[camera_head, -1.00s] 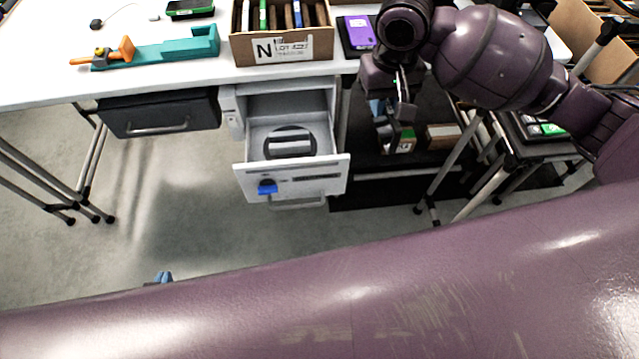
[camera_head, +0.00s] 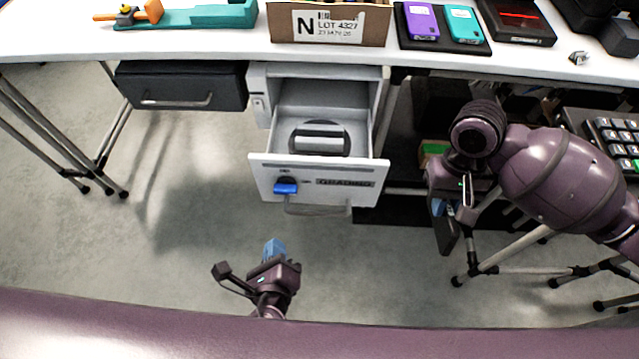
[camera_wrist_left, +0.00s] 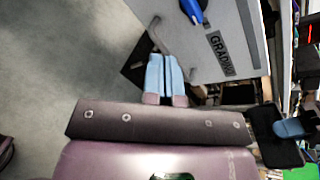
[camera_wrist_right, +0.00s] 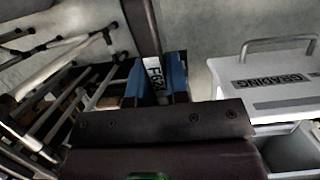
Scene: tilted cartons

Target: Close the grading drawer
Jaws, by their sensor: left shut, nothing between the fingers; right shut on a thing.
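The grading drawer (camera_head: 320,178) is white and pulled out below the table. Its front has a GRADING label, a blue knob (camera_head: 286,187) and a bar handle (camera_head: 317,210). A dark round thing with a pale bar lies inside. My left gripper (camera_head: 273,250) is shut and empty, below and in front of the drawer. In the left wrist view its blue fingers (camera_wrist_left: 167,75) are together near the handle (camera_wrist_left: 158,36). My right gripper (camera_head: 455,205) is right of the drawer, shut on a dark flat item with a white label (camera_wrist_right: 153,72). The drawer front (camera_wrist_right: 280,85) also shows in the right wrist view.
A shut dark drawer (camera_head: 180,86) hangs at left. The tabletop holds a carton marked N (camera_head: 330,25), a tray with purple and teal devices (camera_head: 442,22), and a teal fixture (camera_head: 205,14). Metal stand legs (camera_head: 510,255) are at right. The floor before the drawer is clear.

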